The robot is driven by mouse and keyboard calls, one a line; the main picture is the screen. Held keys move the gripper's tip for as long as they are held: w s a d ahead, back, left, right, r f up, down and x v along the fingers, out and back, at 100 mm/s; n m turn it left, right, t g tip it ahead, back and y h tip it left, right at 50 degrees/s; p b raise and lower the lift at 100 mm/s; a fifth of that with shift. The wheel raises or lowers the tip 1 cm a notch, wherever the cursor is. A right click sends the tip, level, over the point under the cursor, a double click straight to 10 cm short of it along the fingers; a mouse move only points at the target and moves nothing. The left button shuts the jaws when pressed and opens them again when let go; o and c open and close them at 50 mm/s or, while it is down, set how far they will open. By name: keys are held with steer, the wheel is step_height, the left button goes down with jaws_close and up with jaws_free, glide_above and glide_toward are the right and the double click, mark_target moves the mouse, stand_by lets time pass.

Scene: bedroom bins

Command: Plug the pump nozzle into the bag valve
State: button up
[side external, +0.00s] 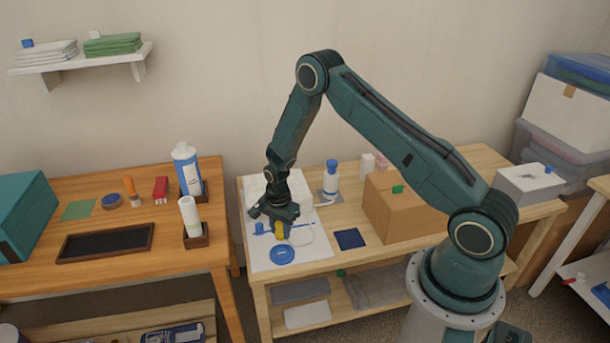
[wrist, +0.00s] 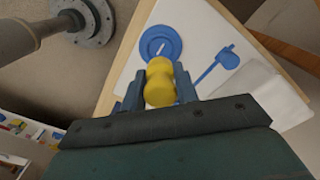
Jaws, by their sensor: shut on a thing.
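My gripper (side external: 279,224) points down over the white bag (side external: 256,258) on the middle table. It is shut on a yellow rounded piece, seemingly the pump nozzle (side external: 279,231); in the wrist view the nozzle (wrist: 160,86) sits between the jaws (wrist: 160,98). The round blue valve (side external: 283,254) lies flat on the bag, apart from the nozzle in the side view. In the wrist view the valve (wrist: 160,44) shows just beyond the nozzle. A blue cap on a strap (wrist: 222,60) lies beside the valve. A blue-and-white pump (side external: 331,178) stands behind, with a pale hose near my gripper.
A cardboard box (side external: 405,213) and a dark blue cloth (side external: 350,239) lie right of the bag. The left table holds a black tray (side external: 106,242), bottles and small items. A shelf under the middle table holds folded cloths (side external: 300,291).

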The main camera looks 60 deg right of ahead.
steer(key=shift+f, duration=0.3)
steer(key=shift+f, duration=2.5)
steer(key=shift+f, duration=0.7)
stand_by(1.5)
steer(key=o, duration=1.1)
steer(key=shift+c, duration=0.2)
glide_toward(279, 223)
step_height(279, 223, down, 5)
steer(key=shift+s+f, duration=0.1)
steer(key=shift+f, duration=0.05)
